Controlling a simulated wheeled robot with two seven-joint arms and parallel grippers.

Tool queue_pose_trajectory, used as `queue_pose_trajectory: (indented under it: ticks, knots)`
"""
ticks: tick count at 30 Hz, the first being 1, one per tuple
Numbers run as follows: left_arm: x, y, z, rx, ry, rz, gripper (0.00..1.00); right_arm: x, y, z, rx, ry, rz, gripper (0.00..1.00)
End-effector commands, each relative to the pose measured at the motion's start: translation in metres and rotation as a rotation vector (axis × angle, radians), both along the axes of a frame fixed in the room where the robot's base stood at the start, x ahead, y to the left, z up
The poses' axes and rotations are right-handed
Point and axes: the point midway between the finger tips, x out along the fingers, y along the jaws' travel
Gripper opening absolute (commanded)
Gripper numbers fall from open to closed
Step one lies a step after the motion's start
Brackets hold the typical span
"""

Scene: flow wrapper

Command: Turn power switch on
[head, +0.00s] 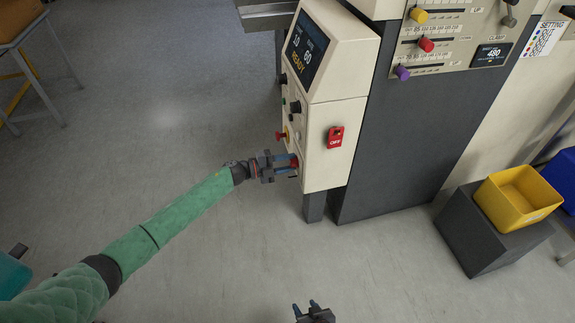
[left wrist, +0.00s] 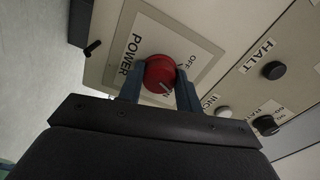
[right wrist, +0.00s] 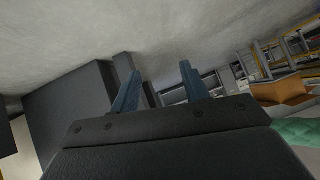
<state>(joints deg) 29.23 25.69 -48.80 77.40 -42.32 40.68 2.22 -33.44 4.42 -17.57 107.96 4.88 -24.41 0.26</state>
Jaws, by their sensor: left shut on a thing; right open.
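The power switch is a round red knob (left wrist: 160,74) on a plate marked POWER, with OFF and a partly hidden ON label, in the left wrist view. A pale line shows on the knob's face, near the ON label. My left gripper (left wrist: 160,88) has its two blue fingers closed on either side of the knob. In the head view my left gripper (head: 292,165) reaches the lower side of the cream control cabinet (head: 340,105). My right gripper (head: 308,308) is open and empty at the bottom of the head view. Its spread fingers (right wrist: 160,85) show in the right wrist view.
Black HALT button (left wrist: 273,70) and other buttons sit beside the power plate. A red OFF tag (head: 335,137) is on the cabinet's front. The cabinet screen (head: 306,48) reads READY. A yellow bin (head: 518,195) stands on a dark box at right.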

Motion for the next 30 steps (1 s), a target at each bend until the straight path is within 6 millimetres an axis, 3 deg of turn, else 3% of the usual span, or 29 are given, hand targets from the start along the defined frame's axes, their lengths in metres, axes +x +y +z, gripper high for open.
queue_pose_trajectory:
  ticks: [6, 15, 24, 30]
  knots:
    - [-0.001, 0.000, -0.003, 0.026, -0.094, -0.001, 0.12, 0.053, 0.008, 0.074, 0.054, -0.266, -0.024, 0.45]
    - [-0.001, 0.000, -0.003, 0.063, -0.232, -0.001, 0.12, 0.101, 0.012, 0.201, 0.142, -0.659, -0.058, 0.45]
    - [-0.001, 0.000, -0.002, 0.091, -0.338, -0.002, 0.12, 0.110, 0.008, 0.305, 0.216, -0.977, -0.084, 0.45]
    - [-0.001, 0.000, -0.002, 0.104, -0.380, -0.002, 0.12, 0.107, 0.005, 0.347, 0.249, -1.106, -0.094, 0.45]
